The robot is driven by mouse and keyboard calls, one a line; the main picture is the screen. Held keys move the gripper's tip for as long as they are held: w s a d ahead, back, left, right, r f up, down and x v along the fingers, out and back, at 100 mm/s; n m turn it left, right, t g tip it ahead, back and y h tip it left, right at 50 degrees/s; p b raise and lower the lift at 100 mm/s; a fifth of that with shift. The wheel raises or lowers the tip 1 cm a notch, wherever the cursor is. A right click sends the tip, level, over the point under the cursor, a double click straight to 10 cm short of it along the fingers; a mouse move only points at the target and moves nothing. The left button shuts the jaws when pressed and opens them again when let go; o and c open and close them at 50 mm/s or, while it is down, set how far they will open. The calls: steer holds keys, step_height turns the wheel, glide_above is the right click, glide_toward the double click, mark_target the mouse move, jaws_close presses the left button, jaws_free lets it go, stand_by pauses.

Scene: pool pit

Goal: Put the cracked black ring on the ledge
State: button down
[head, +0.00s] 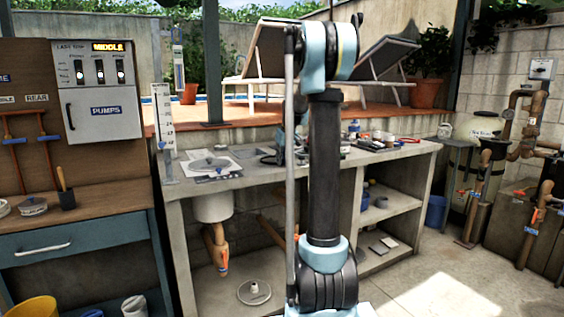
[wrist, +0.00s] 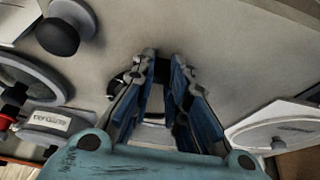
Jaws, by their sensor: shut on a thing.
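My gripper (wrist: 164,60) points at a grey surface in the wrist view, its two blue fingers a little apart and closed on a dark thing. A black curved piece (wrist: 115,87) shows beside the left finger; it looks like part of the black ring. Most of it is hidden by the fingers, and I cannot see a crack. In the head view my gripper (head: 278,147) is partly behind my arm, over the back of the grey workbench.
The workbench (head: 240,180) holds papers with a grey disc at left and several small parts at right. A white gauge (head: 163,125) stands at its left end.

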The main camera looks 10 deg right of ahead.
steer(key=shift+f, duration=0.1)
steer(key=c, duration=1.6)
jaws_free()
steer(key=shift+o, duration=0.2)
steer(key=v, duration=1.2)
steer(key=s+a+f+m, duration=0.15)
steer(key=s+f, duration=0.25)
steer(key=s, duration=1)
steer(key=s+f, duration=0.7)
steer(key=s, duration=0.3)
steer(key=s+a+f+m+g+h, duration=0.1)
steer(key=s+f, duration=0.7)
steer(key=s, duration=0.2)
steer(key=s+a+f+m+g, duration=0.1)
steer(key=s+f, duration=0.6)
steer(key=s, duration=0.4)
steer(key=shift+f, duration=0.2)
steer(key=shift+s, duration=0.1)
